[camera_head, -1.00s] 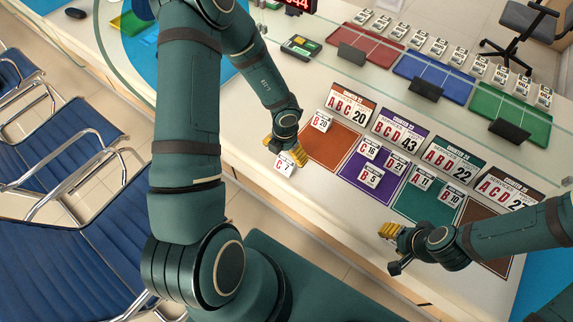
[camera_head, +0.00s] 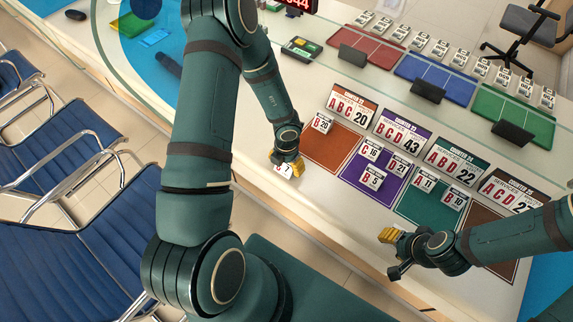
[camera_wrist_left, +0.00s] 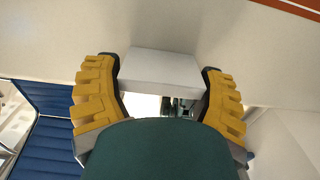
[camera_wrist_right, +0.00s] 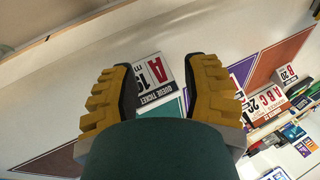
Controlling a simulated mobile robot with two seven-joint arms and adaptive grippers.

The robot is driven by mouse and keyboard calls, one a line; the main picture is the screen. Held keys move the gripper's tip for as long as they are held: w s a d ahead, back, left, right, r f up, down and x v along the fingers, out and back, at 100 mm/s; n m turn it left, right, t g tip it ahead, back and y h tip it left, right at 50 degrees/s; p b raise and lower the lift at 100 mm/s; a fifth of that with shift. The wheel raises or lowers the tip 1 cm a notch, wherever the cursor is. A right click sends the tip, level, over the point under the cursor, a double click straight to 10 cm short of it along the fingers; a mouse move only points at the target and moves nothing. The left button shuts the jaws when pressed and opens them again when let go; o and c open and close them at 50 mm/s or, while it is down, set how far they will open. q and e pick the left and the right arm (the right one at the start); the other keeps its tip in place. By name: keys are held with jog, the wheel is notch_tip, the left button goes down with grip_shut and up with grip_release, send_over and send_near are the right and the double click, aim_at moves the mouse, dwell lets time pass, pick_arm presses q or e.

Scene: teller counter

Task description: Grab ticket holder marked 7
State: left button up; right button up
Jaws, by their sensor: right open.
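The white ticket holder marked 7 (camera_head: 285,172) stands near the counter's front edge, left of the orange mat; its letter is mostly covered by my gripper now. My left gripper (camera_head: 287,164) is over it. In the left wrist view the holder's plain white body (camera_wrist_left: 160,70) lies between the two spread yellow fingers (camera_wrist_left: 162,95), very close to both; I cannot tell if they touch it. My right gripper (camera_head: 388,236) is open and empty above the counter's front part. In the right wrist view a holder marked A 19 (camera_wrist_right: 155,80) shows beyond its fingers (camera_wrist_right: 160,85).
Coloured mats, orange (camera_head: 335,150), purple (camera_head: 392,189) and teal (camera_head: 420,208), carry other ticket holders such as B 20 (camera_head: 322,122) and B 5 (camera_head: 372,179). Counter signs (camera_head: 349,105) stand behind them. Red (camera_head: 368,45), blue and green trays lie further back. Blue chairs (camera_head: 60,150) are at the left.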

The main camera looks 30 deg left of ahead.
pick_arm(q)
jog(key=shift+c, duration=0.7)
